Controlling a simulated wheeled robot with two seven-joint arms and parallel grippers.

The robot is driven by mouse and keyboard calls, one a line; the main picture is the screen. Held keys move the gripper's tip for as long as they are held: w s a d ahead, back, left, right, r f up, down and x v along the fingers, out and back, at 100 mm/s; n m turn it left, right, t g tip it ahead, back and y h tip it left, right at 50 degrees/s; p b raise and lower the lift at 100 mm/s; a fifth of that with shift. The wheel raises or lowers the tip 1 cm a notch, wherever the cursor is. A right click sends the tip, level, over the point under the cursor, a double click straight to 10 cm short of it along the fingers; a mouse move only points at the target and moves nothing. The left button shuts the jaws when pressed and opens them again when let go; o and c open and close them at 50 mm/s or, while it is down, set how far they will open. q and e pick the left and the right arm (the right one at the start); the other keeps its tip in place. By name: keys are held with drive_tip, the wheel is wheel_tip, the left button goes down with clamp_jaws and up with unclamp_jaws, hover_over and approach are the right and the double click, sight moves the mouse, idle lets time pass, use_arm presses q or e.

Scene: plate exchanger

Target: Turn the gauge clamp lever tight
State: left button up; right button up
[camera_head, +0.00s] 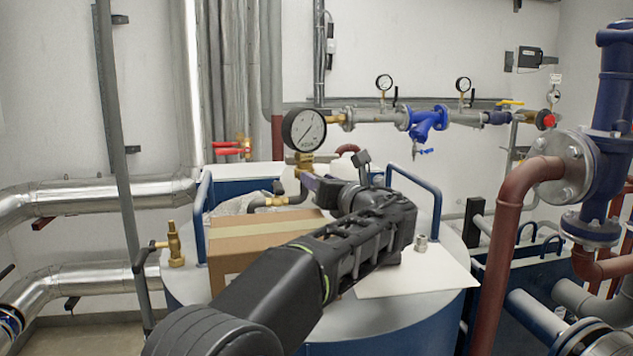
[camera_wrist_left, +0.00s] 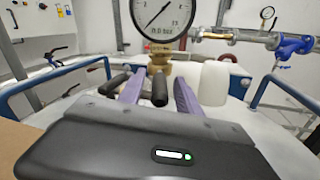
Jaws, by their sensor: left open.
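The round white-faced gauge (camera_head: 303,130) stands upright on a brass fitting (camera_head: 304,160) above the blue tank. In the left wrist view the gauge (camera_wrist_left: 162,16) is cut off by the top edge, with the brass fitting (camera_wrist_left: 159,57) below it. My left gripper (camera_head: 314,181) is just below and in front of the fitting. In the wrist view its two purple fingers (camera_wrist_left: 158,82) are apart. A short black bar (camera_wrist_left: 160,91), apparently the clamp lever, shows between them; I cannot tell whether they touch it. My right gripper is not in view.
A cardboard box (camera_head: 262,240) stands on the tank, left of my arm. A white sheet (camera_head: 425,278) with a small metal fitting (camera_head: 421,243) lies right. Blue tube handles (camera_head: 436,205) flank the tank top. A white container (camera_wrist_left: 214,82) is close behind the right finger.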

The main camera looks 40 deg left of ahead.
use_arm(q)
drive_tip(key=b+v, duration=0.1)
drive_tip(key=v, duration=0.5)
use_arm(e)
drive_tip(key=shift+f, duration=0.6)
